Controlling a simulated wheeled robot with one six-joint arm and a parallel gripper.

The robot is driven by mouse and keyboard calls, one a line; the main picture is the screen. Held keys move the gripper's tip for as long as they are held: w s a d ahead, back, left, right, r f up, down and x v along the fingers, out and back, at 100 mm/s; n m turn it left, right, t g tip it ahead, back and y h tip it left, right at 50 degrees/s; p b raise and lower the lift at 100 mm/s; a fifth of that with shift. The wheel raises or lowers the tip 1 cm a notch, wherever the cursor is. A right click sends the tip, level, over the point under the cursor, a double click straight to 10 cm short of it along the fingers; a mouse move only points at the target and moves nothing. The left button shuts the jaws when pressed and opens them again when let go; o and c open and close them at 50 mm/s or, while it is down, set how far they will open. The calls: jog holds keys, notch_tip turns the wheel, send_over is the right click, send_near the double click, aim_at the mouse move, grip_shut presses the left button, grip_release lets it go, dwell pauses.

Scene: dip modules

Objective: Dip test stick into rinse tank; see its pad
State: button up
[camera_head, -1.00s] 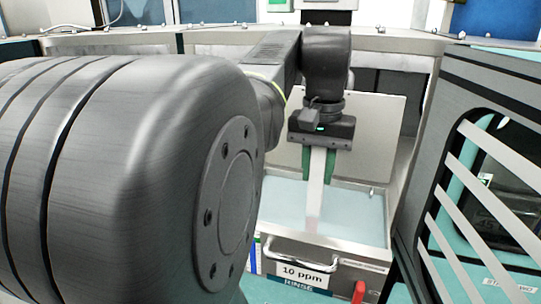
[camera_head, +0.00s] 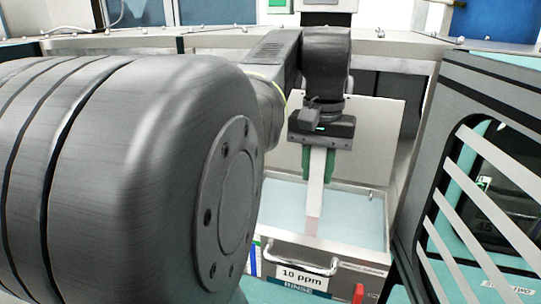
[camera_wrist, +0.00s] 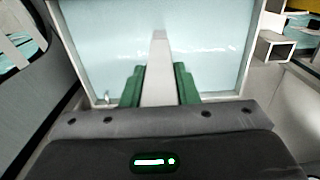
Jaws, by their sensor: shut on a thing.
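My gripper (camera_head: 319,168), with green fingers, is shut on the white test stick (camera_head: 318,190) and holds it pointing down over the rinse tank (camera_head: 350,270). The stick's lower end carries a pale pink pad (camera_head: 312,226). The pad shows against the pale blue liquid (camera_head: 360,215); I cannot tell for sure whether it is just above the surface or touching it. In the wrist view, the stick (camera_wrist: 160,75) runs out between the fingers (camera_wrist: 160,85), and its end looks greyish against the liquid.
The tank front has a metal handle (camera_head: 300,264), a "10 ppm" label (camera_head: 302,277) and a red part (camera_head: 358,293). An upright grey panel (camera_head: 375,130) stands behind the tank. A slatted cabinet (camera_head: 480,190) stands close on the right. My arm covers the left.

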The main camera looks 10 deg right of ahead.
jog(key=shift+r+p, duration=2.3)
jog(key=shift+r, duration=0.4)
jog(key=shift+r+p, duration=0.3)
jog(key=shift+r, duration=3.95)
